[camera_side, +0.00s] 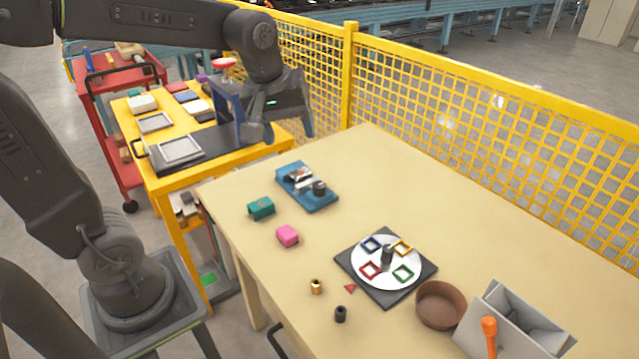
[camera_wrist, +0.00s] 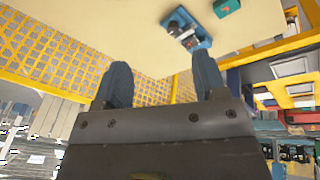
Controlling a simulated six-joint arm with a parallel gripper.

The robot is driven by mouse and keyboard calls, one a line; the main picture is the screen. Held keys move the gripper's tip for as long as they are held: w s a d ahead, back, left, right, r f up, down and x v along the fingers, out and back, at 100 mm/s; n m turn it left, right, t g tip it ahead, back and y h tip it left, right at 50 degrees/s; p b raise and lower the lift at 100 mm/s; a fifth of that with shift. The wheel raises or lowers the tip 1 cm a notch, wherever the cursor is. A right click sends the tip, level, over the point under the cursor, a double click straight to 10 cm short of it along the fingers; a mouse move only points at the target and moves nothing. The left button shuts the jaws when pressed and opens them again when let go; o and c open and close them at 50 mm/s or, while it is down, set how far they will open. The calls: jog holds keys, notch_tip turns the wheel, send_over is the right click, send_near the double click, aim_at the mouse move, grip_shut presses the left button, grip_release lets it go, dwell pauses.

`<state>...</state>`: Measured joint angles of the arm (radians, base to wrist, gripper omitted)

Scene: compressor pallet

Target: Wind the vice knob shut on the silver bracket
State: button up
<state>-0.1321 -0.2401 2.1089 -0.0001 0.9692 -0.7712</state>
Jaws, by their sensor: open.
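The vice (camera_side: 321,202) has a blue base and sits near the back left of the tan table; it also shows at the top of the wrist view (camera_wrist: 204,43). A small silver bracket (camera_side: 300,178) lies on the vice between its parts, and whether it is clamped is too small to tell. The dark round knob (camera_side: 319,186) is at the vice's near right side. My gripper (camera_side: 282,125) is open and empty, high up and behind the vice, well apart from it. Its two fingers are spread in the wrist view (camera_wrist: 162,78).
A teal block (camera_side: 261,209) and a pink block (camera_side: 288,236) lie near the vice. A dark square board (camera_side: 350,271) with a white disc, a brown bowl (camera_side: 440,308) and a grey bin (camera_side: 510,325) stand farther right. Yellow mesh fence (camera_side: 490,105) runs behind the table.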

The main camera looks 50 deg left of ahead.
jog(key=w+a+f+n+g, duration=0.2)
jog(key=w+a+f+n, duration=0.2)
jog(key=w+a+n, duration=0.35)
jog(key=n+g, duration=0.1)
jog(key=n, duration=0.8)
send_over(319, 185)
notch_tip(319, 185, down, 10)
notch_tip(319, 185, down, 13)
jog(key=shift+r, duration=0.1)
jog(key=shift+c, duration=0.3)
jog(key=c, duration=0.9)
jog(key=shift+o, duration=0.2)
